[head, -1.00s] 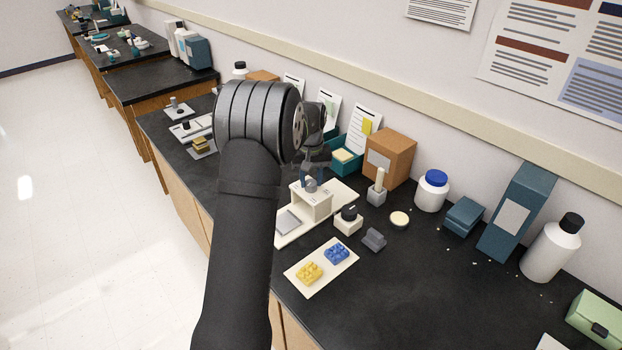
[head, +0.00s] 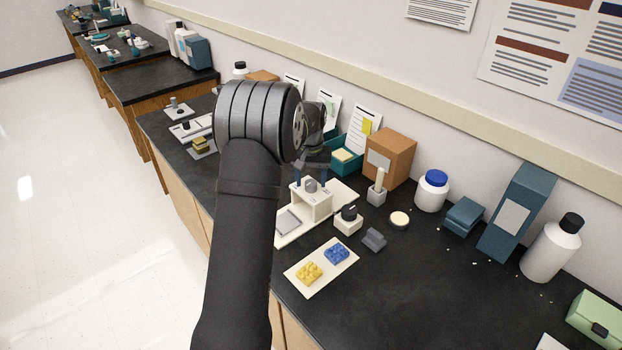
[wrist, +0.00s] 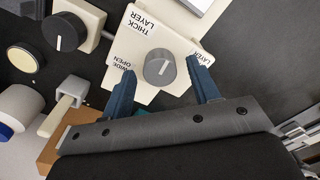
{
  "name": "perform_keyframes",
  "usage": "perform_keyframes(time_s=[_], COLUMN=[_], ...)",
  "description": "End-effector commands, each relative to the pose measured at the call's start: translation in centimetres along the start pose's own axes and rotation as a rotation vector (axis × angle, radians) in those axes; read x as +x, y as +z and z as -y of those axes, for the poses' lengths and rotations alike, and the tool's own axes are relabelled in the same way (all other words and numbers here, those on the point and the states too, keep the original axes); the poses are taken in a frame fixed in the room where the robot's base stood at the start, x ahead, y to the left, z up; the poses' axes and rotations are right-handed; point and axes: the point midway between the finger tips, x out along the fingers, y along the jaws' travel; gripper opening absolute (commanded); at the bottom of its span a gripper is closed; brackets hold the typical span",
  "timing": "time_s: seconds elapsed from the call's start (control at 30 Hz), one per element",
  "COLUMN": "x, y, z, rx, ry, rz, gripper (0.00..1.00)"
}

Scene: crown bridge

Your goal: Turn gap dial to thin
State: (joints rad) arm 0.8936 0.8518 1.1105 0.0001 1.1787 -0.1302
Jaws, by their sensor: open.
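The gap dial (wrist: 160,68) is a round grey knob with a white mark on a cream block (wrist: 150,30). The block reads "THICK LAYER" and "WIDE OPEN"; a third label ending in "LAYER" is partly covered by my right-hand finger in the wrist view. The mark slants up and slightly right there. The dial also shows in the head view (head: 311,185). My gripper (wrist: 160,68) is open, with its blue fingers on either side of the dial and visible gaps between. Whether the fingertips are above the dial or level with it I cannot tell.
A second block with a black knob (head: 349,213) stands right of the dial block. A white card with yellow and blue bricks (head: 321,267) lies in front. A cardboard box (head: 388,157) and a blue-capped jar (head: 432,191) stand behind.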

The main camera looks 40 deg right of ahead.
Motion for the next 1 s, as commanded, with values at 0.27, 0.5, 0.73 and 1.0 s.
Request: perform_keyframes(time_s=[0.27,0.5,0.73,1.0], x=[-1.9,-7.4,-12.9,-16.8], y=[-0.1,-0.1,-0.1,0.0], z=[0.0,0.0,0.0,0.0], rx=[0.000,0.000,0.000,0.000], ry=[0.000,0.001,0.000,0.000], rz=[-0.003,-0.005,-0.003,-0.001], gripper=[0.55,0.55,0.55,0.55])
